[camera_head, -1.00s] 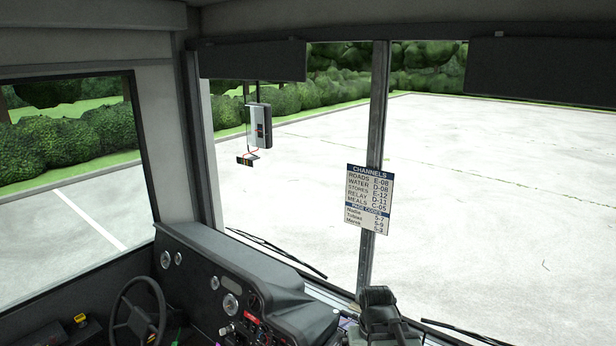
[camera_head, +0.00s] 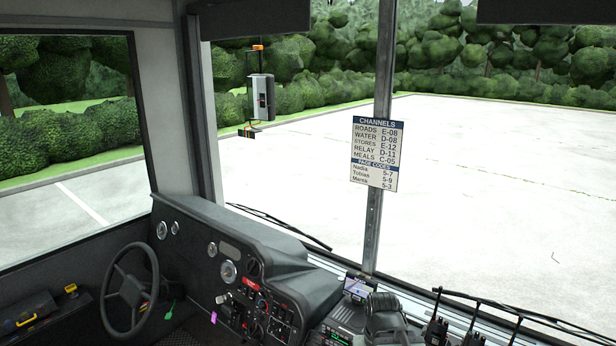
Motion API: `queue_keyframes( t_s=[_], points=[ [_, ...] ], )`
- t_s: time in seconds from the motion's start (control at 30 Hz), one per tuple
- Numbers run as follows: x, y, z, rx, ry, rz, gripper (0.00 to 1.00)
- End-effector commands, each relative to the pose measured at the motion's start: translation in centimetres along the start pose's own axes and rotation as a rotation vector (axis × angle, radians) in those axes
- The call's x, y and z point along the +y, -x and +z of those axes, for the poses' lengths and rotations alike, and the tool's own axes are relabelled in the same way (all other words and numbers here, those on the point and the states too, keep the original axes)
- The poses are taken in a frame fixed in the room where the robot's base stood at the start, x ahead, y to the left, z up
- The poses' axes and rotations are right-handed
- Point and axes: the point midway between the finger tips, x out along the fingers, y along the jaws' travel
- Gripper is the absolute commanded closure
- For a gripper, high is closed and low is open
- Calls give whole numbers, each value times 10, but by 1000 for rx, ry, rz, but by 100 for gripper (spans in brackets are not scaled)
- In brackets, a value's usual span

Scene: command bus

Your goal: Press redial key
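No redial key can be made out; any small keys are too small to read from here. A dark console unit (camera_head: 345,316) with a small lit screen (camera_head: 358,287) stands right of the dashboard at the bottom of the picture. A dark, blocky shape (camera_head: 386,318) beside it appears to be my arm's end with my gripper, seen from behind. Its fingers cannot be told apart, so whether it is open or shut does not show. No contact with a key can be seen.
The dashboard (camera_head: 237,262) has gauges and switches, with a steering wheel (camera_head: 130,293) to its left. Handheld radios with antennas (camera_head: 437,328) stand at the lower right. A channels sign (camera_head: 377,153) hangs on the windshield post. A small device (camera_head: 261,98) hangs at the windshield.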

Motion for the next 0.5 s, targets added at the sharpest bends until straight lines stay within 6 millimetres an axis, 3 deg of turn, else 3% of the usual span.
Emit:
queue_keyframes(
  t_s=[0.03, 0.3, 0.33, 0.5],
  points=[
    [0, 0, 0, 0, 0, 0, 19],
    [0, 0, 0, 1, 0, 0, 95],
    [0, 0, 0, 1, 0, 0, 100],
    [0, 0, 0, 1, 0, 0, 100]
  ],
)
